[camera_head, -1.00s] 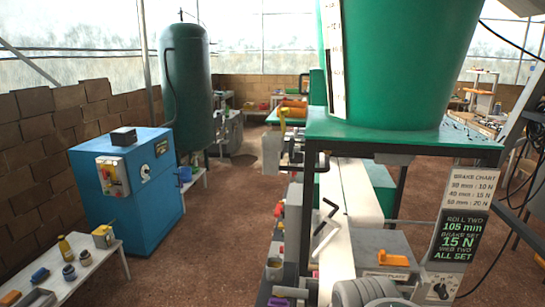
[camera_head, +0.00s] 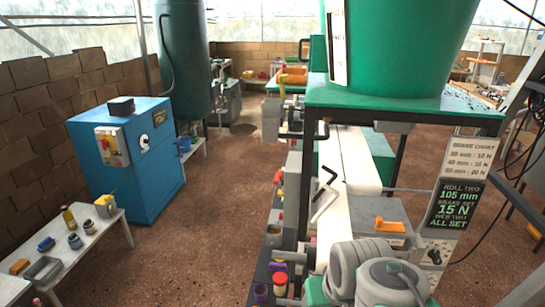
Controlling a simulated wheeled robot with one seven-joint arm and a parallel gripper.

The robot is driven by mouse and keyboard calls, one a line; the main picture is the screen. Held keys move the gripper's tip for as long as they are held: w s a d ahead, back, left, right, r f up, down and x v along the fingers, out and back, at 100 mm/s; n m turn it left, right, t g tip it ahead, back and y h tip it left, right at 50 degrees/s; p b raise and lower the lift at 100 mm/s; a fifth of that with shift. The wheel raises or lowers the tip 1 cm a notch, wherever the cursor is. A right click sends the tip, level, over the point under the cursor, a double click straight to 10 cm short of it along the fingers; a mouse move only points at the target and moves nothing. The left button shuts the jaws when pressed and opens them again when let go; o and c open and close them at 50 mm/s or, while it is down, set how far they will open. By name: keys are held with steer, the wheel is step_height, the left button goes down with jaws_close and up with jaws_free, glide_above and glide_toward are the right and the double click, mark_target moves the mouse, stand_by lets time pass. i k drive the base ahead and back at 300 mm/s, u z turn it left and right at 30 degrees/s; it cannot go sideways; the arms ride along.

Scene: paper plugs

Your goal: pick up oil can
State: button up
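On the white bench at the lower left stand a small yellow bottle with a dark cap (camera_head: 68,217) and a pale can with a yellow part on top (camera_head: 105,206). Either could be the oil can; at this size I cannot tell which. Both stand upright and nothing touches them. Grey rounded links that look like my own arm show at the bottom right of centre. My gripper's fingers are not in view.
The white bench (camera_head: 98,238) also holds small jars (camera_head: 75,241), a blue item (camera_head: 46,244) and a grey tray (camera_head: 43,269). A blue machine cabinet (camera_head: 130,165) stands behind it. Open brown floor (camera_head: 205,235) lies between the bench and the green-topped machine frame (camera_head: 400,115).

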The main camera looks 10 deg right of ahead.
mark_target(274, 232)
steer(key=u, duration=2.35)
steer(key=i, duration=2.65)
steer(key=z, duration=2.95)
steer(key=i, duration=3.05)
